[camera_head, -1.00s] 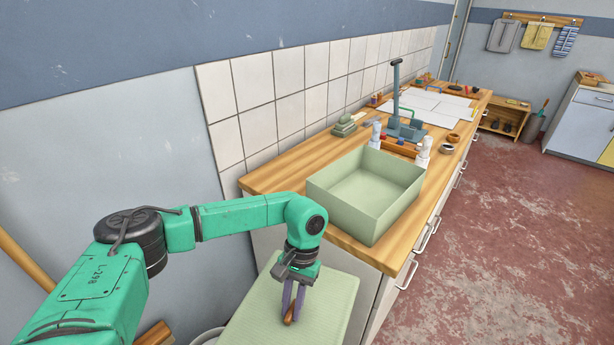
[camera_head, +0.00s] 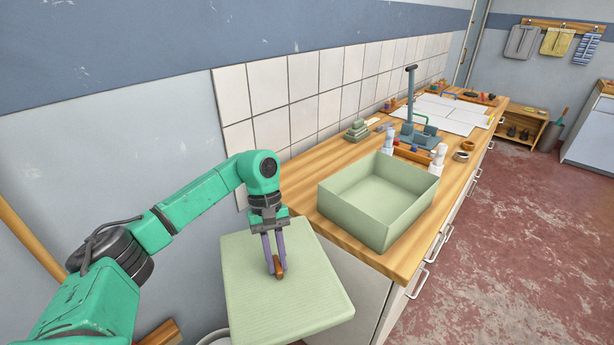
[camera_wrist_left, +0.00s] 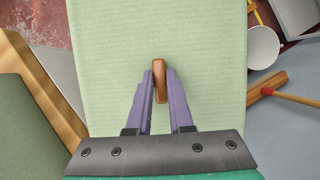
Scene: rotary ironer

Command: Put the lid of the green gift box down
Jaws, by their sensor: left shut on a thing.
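The green gift box (camera_head: 378,200) stands open and empty on the near end of the wooden worktop. Its pale green lid (camera_head: 285,300) hangs to the left of the worktop end, top side up, and it also shows in the left wrist view (camera_wrist_left: 110,60). My left gripper (camera_head: 277,268) is shut on the lid's brown handle (camera_wrist_left: 160,80). The handle sits upright between the purple fingers. What lies directly under the lid is hidden. My right gripper is not in view.
A tiled wall (camera_head: 320,85) borders the left side. Open red floor (camera_head: 500,260) lies right.

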